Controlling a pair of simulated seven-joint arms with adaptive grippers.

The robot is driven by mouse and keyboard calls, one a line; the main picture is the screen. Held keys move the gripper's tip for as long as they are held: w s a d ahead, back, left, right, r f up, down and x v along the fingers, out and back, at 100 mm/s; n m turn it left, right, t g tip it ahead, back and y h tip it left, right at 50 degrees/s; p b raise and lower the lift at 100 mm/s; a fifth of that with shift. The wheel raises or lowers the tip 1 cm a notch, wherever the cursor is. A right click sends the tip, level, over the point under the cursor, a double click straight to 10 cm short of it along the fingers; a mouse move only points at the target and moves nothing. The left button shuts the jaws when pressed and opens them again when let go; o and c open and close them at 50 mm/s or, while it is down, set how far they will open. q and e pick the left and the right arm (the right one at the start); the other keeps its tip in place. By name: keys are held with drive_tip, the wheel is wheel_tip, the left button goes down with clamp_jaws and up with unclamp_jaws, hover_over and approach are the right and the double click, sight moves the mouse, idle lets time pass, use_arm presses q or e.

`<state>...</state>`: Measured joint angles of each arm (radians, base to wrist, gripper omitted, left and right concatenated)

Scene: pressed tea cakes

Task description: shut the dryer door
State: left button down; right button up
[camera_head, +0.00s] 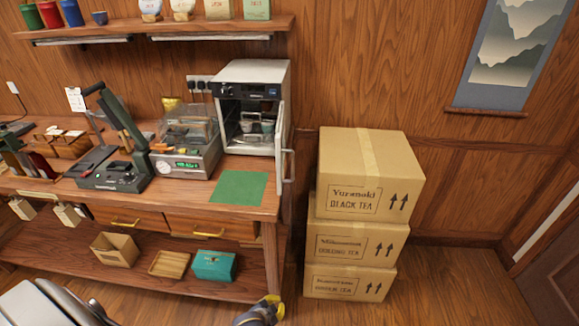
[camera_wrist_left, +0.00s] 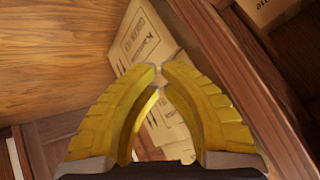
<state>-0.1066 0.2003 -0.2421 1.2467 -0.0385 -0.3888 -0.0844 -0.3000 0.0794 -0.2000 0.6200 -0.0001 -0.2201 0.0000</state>
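The dryer (camera_head: 254,72) is a silver-white box with a dark control panel, at the right end of the wooden bench. Its door (camera_head: 281,140) stands open, swung out toward me at the right side and seen almost edge-on, with a pale handle on it. Cups and small items show inside the chamber. My left gripper (camera_head: 272,304) is low at the bottom edge of the head view, in front of the bench and well apart from the door. In the left wrist view its yellow fingers (camera_wrist_left: 160,68) meet at the tips with nothing between them. My right gripper is out of view.
Stacked cardboard tea boxes (camera_head: 368,180) stand right of the bench, close to the open door; boxes also show in the left wrist view (camera_wrist_left: 147,50). A green mat (camera_head: 239,187) lies before the dryer.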

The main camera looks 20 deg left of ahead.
sight(292, 161)
use_arm(q)
drive_tip(key=w+d+r+m+t, duration=0.15)
drive_tip(key=w+r, duration=0.25)
drive_tip(key=r, duration=0.6)
drive_tip(key=w+d+r+m+t, duration=0.15)
drive_tip(key=w+r, duration=0.35)
drive_tip(key=r, duration=0.6)
drive_tip(key=w+d+r+m+t, duration=0.15)
drive_tip(key=w+r, duration=0.25)
drive_tip(key=r, duration=0.6)
drive_tip(key=s+r+m+t+y, duration=0.1)
drive_tip(key=s+r+m+t, duration=0.15)
drive_tip(key=r, duration=1.05)
drive_tip(key=s+r+m+t, duration=0.2)
drive_tip(key=s+r, duration=0.2)
drive_tip(key=r, duration=0.9)
drive_tip(key=w+a+m, duration=0.1)
drive_tip(key=w+a, duration=0.1)
drive_tip(key=w, duration=0.8)
drive_tip(key=shift+y, duration=0.3)
drive_tip(key=shift+s+a+f, duration=0.1)
drive_tip(key=shift+s+a, duration=0.1)
drive_tip(key=shift+a, duration=0.45)
drive_tip(key=shift+s+a+f, duration=0.1)
drive_tip(key=shift+s+a, duration=0.15)
drive_tip(key=shift+a, duration=0.35)
drive_tip(key=shift+s+a, duration=0.2)
drive_tip(key=shift+a, duration=0.45)
